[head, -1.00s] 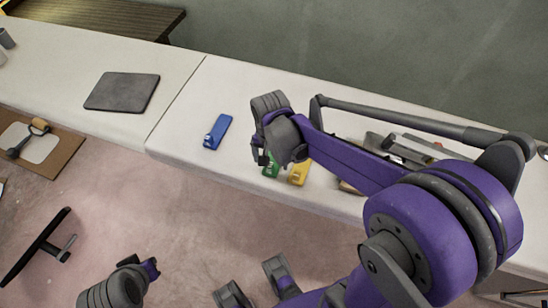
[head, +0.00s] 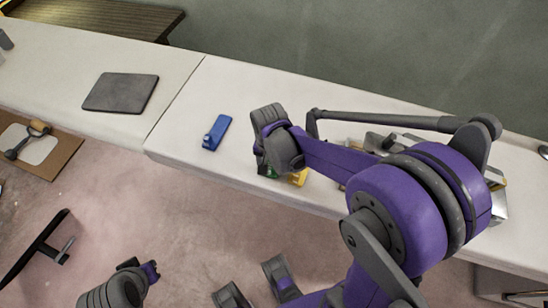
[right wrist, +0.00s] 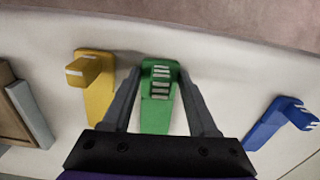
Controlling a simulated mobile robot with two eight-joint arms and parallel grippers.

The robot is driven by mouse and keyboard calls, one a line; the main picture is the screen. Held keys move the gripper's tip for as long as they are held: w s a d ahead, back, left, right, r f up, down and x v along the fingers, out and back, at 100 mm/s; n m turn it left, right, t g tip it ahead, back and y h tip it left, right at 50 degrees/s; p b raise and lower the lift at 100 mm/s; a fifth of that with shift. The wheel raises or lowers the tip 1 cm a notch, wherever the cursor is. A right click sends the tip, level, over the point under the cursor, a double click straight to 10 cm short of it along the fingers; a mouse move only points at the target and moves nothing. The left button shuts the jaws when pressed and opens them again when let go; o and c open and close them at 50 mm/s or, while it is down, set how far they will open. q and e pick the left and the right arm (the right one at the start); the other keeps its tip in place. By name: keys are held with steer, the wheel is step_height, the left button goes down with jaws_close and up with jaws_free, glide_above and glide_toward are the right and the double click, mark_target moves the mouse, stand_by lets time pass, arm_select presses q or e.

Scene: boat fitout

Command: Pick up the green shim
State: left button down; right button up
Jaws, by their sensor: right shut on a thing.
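The green shim (right wrist: 159,112) lies on the white bench top between the two fingers of my right gripper (right wrist: 160,78) in the right wrist view. The fingers are shut on its sides. Its stepped, striped end points toward the bench edge. In the head view only a sliver of the green shim (head: 272,172) shows beneath my right gripper (head: 264,166), whose wrist hides the rest. A dark grey part of my left arm shows at the lower left of the head view, but I cannot make out its jaws.
A yellow shim (right wrist: 97,95) lies left of the green one in the right wrist view, and a blue shim (right wrist: 272,125) lies right. A dark flat pad (head: 121,92) lies farther left on the bench. Several items sit behind my right arm, partly hidden.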

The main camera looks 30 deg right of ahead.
steer(key=shift+c, duration=0.9)
